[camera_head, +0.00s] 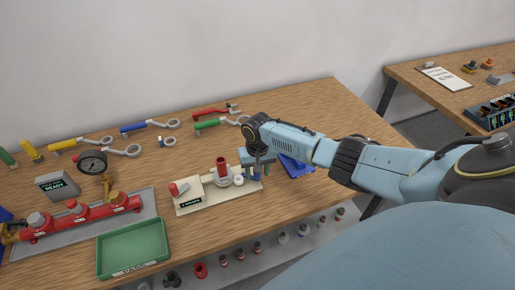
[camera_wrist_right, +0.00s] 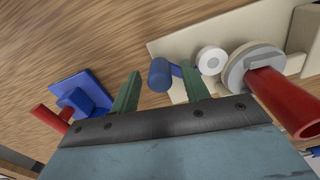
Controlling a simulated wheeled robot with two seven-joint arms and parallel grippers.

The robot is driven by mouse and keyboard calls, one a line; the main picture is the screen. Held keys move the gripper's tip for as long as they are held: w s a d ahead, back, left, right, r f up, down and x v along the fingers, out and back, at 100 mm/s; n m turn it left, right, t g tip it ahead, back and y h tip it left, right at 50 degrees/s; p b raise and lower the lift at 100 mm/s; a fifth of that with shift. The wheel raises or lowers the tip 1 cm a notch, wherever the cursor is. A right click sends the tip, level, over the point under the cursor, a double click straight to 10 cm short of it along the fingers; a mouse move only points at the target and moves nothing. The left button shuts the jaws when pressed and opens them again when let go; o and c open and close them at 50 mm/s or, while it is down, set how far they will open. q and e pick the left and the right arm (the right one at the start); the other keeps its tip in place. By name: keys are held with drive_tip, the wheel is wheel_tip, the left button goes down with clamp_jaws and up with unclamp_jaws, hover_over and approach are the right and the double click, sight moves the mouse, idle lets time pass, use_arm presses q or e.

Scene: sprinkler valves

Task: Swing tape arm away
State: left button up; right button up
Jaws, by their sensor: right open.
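The cream fixture (camera_head: 190,207) stands on the wooden bench with a red upright cylinder (camera_head: 221,165) on a pale round base. In the right wrist view, the fixture (camera_wrist_right: 175,47) carries a white roller (camera_wrist_right: 212,60) and a short blue arm ending in a blue knob (camera_wrist_right: 160,76), which looks like the tape arm. My right gripper (camera_head: 258,171) is over the fixture's right end, its green fingers apart. In the wrist view, the blue knob shows between the fingers of this gripper (camera_wrist_right: 160,82); contact cannot be told. In the head view my gripper hides the knob. My left gripper is out of view.
A blue block (camera_head: 297,167) lies right of my gripper. A green tray (camera_head: 132,248) and a red manifold (camera_head: 78,217) on a grey tray are at the left. Several wrenches, including a green one (camera_head: 213,123), lie behind. Bare bench separates them from the fixture.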

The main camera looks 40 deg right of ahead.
wheel_tip(320, 180, up, 13)
drive_tip(key=shift+p, duration=0.4)
idle(0.4)
